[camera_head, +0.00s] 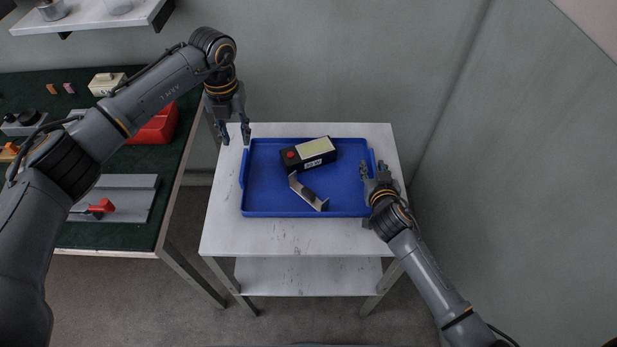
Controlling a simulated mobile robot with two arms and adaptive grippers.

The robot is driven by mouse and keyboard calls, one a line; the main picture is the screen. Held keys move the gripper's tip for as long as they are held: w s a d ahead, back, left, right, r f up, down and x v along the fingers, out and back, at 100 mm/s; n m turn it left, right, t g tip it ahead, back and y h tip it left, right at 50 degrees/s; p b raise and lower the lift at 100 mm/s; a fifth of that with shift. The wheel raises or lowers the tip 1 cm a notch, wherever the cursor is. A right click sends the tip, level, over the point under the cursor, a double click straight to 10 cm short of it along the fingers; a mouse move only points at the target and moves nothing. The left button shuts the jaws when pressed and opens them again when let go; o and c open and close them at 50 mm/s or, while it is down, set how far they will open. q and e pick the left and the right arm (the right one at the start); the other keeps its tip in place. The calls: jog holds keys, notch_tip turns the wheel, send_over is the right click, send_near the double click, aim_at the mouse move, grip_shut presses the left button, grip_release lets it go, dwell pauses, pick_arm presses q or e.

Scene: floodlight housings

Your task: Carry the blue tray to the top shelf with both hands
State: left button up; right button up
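The blue tray (265,200) lies flat on the white top of a small two-level stand (225,232). It holds a black box with a red button and a pale label (308,153) and a bent metal bracket (306,192). My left gripper (236,138) is open, pointing down near the tray's upper left corner, above the left handle. My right gripper (371,170) is at the tray's right edge, fingers pointing toward the right handle. Its fingertips look spread, and I cannot tell whether they touch the handle. A white wall shelf (95,14) shows at the upper left.
The shelf carries a metal pot (52,9) and a pale bowl (118,5). A green-topped workbench (130,225) on the left holds a red bin (157,127), a grey plate with a red clamp (115,200) and small parts. Walls stand behind and at right.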

jog(key=v, duration=1.1)
jog(key=shift+s+r, duration=0.15)
